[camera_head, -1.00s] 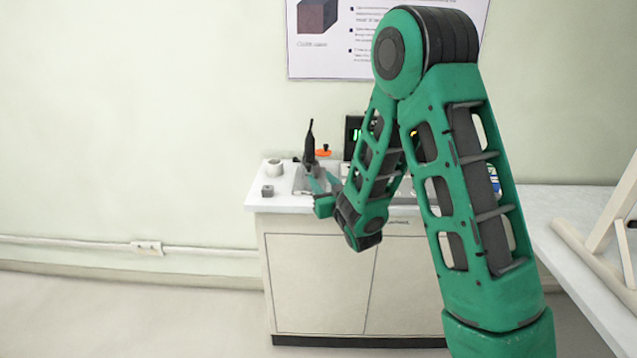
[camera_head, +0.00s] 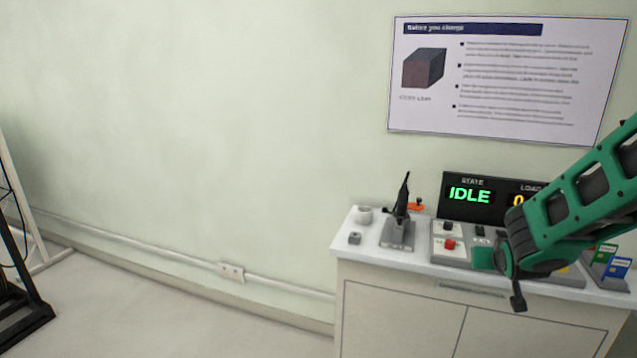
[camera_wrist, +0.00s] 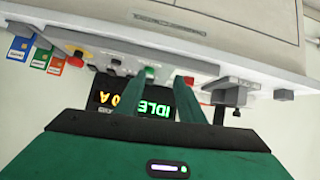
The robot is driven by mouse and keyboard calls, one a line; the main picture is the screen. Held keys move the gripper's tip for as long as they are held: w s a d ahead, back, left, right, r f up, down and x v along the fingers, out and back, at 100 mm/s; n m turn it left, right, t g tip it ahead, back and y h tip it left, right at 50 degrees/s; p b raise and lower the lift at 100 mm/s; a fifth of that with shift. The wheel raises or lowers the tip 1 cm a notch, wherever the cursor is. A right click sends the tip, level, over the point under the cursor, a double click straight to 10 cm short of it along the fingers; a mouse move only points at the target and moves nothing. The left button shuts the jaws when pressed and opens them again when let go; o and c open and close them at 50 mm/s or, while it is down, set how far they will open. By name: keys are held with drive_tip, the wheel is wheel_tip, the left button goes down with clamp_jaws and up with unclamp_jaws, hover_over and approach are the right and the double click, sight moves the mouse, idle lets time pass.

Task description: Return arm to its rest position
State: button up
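My arm reaches in from the right edge in the camera_head view, green with dark inserts. My gripper (camera_head: 484,258) is at the arm's lower left end, in front of the control panel on the white cabinet top (camera_head: 347,240). Its fingers are hard to make out there. In the camera_wrist view, which is turned upside down, my gripper (camera_wrist: 160,82) shows two green fingers standing apart with nothing held between them. The display (camera_head: 468,194) behind the panel reads IDLE; part of it is hidden by my arm.
A poster (camera_head: 505,80) hangs above. The left floor is largely clear.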

drive_tip(key=s+d+m+g, duration=0.25)
drive_tip(key=s+g, duration=0.25)
drive_tip(key=s, duration=1.1)
drive_tip(key=s+a+r+g+y, duration=0.1)
drive_tip(key=s+a+g+y, duration=0.1)
drive_tip(key=s, duration=0.8)
drive_tip(key=s+a+r+g+y, duration=0.1)
drive_tip(key=s+a+g+y, duration=0.1)
drive_tip(key=s, duration=0.7)
drive_tip(key=shift+s+a+r+m+g, duration=0.15)
drive_tip(key=shift+s+a+m+g, duration=0.2)
drive_tip(key=shift+a+g, duration=0.15)
drive_tip(key=shift+w+f, duration=0.25)
drive_tip(key=shift+w, duration=0.4)
